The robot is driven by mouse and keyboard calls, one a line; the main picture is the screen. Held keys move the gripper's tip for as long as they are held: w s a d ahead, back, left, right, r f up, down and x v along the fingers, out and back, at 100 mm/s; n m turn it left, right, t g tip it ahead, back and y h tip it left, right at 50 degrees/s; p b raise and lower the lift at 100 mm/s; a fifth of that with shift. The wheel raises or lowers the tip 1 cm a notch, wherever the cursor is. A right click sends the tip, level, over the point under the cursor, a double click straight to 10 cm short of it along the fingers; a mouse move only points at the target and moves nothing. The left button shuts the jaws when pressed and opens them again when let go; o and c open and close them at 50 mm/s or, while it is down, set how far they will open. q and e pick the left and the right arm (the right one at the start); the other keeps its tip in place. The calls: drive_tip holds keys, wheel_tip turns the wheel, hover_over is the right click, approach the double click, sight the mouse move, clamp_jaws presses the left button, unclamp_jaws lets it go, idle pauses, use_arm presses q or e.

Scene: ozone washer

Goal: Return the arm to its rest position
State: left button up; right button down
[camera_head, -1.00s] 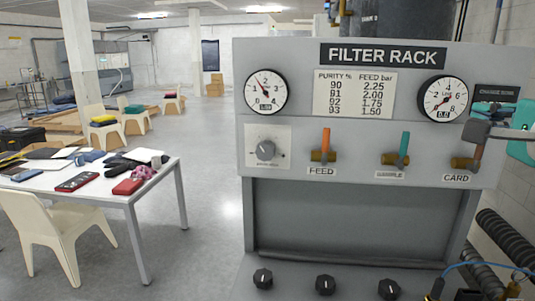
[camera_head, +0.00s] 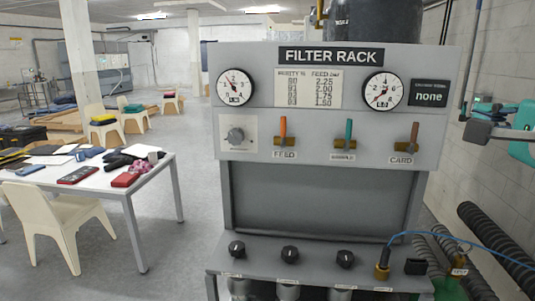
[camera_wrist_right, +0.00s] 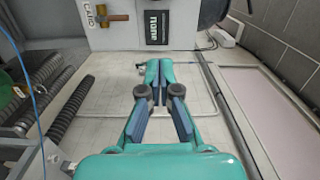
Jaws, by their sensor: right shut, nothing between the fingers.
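My right gripper (camera_head: 482,106) is at the right edge of the head view, beside the grey filter rack (camera_head: 325,197) and apart from it. In the right wrist view my right gripper (camera_wrist_right: 158,72) is shut and empty, its teal fingertips together. Beyond it the rack's display reading "none" (camera_wrist_right: 156,25) and the card valve (camera_wrist_right: 113,17) show at the top. In the head view the display (camera_head: 429,94) is unobstructed. The card valve (camera_head: 405,145) is also clear of my gripper. My left gripper is not in view.
Black corrugated hoses (camera_head: 495,240) and a blue cable (camera_head: 450,238) lie at the lower right, below my right arm. A wall stands on the right. A white table (camera_head: 125,190) with several items and a chair (camera_head: 65,215) stand on the left, with open floor between.

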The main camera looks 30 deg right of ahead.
drive_tip(key=w+f+n+g+y, duration=0.1)
drive_tip(key=w+f+n+y, duration=0.4)
drive_tip(key=w+f, duration=1.3)
drive_tip(key=w+a+f+n+g+y, duration=0.2)
drive_tip(key=w+a+f+n, duration=0.15)
drive_tip(key=f, duration=0.85)
drive_tip(key=w+a+f+n+g+y, duration=0.1)
drive_tip(key=w+a+f+n+y, duration=0.25)
drive_tip(key=f, duration=0.75)
drive_tip(key=s+a+f+n+g+y, duration=0.2)
drive_tip(key=a+f+n+g+y, duration=0.15)
drive_tip(key=a+f, duration=1.5)
drive_tip(key=s+a+f+n+g+y, duration=0.1)
drive_tip(key=s+a+f+n+g, duration=0.55)
drive_tip(key=s+a+f, duration=0.85)
use_arm(q)
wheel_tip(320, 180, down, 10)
drive_tip(key=b, duration=1)
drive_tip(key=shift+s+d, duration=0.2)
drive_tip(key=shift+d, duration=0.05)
use_arm(e)
wheel_tip(320, 180, down, 12)
drive_tip(key=s+d+n, duration=0.1)
drive_tip(key=s, duration=0.2)
drive_tip(key=shift+d+r+t, duration=0.2)
drive_tip(key=shift+d+t, duration=0.1)
drive_tip(key=shift+d, duration=0.1)
